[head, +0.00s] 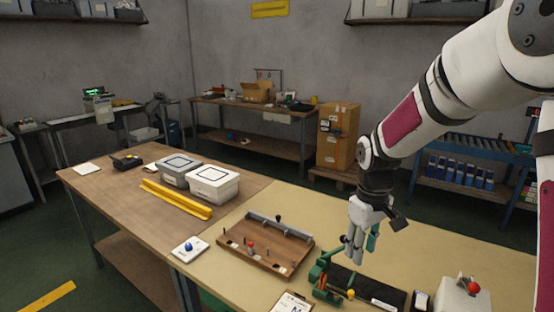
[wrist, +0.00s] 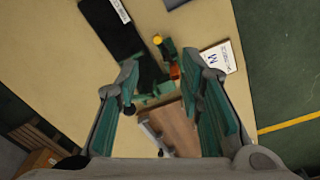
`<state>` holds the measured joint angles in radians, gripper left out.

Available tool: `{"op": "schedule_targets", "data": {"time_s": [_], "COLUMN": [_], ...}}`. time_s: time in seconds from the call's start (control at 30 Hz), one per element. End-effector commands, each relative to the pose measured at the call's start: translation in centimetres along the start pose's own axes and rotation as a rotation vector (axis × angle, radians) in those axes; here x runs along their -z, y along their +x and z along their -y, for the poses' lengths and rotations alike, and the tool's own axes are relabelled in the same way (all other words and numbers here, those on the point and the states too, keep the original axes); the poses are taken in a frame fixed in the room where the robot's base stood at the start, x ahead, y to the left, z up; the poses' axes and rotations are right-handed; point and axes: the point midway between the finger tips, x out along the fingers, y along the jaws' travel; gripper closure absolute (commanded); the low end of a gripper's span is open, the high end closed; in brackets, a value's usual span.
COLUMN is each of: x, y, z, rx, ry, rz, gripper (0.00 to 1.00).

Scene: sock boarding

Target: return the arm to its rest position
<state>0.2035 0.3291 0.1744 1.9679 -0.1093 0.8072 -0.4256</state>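My gripper (head: 358,248) hangs at the end of my white and maroon arm, fingers pointing down, above the tan worktable (head: 325,210). In the wrist view my gripper (wrist: 163,68) has its two teal-padded fingers spread apart with nothing held between them. A green fixture with a yellow knob (head: 335,278) stands just below it, beside a long black board (head: 375,288); the black board also shows in the wrist view (wrist: 113,32). The fingertips look clear of the fixture, but the exact gap cannot be told.
A wooden tray with pegs (head: 262,258) lies left of the gripper. A card marked M (wrist: 219,58) and a box with a red button (head: 465,293) are close by. Two lidded grey boxes (head: 214,184), a yellow rail (head: 176,199) and a white pad (head: 189,248) stand farther left. Air above the table is open.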

Motion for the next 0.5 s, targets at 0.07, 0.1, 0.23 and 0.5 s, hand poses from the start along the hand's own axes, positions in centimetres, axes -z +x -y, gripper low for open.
{"op": "schedule_targets", "data": {"time_s": [0.07, 0.1, 0.23, 0.5], "x": [-1.4, -2.2, -4.8, -11.0], "y": [-3.0, -4.2, -7.8, -13.0], "z": [0.9, 1.4, 3.1, 6.9], "rx": [-0.031, -0.042, -0.074, -0.111], "ry": [0.033, 0.050, 0.114, 0.247], "rz": [-0.026, -0.037, -0.079, -0.181], "gripper": [0.65, 0.65, 0.65, 0.65]}}
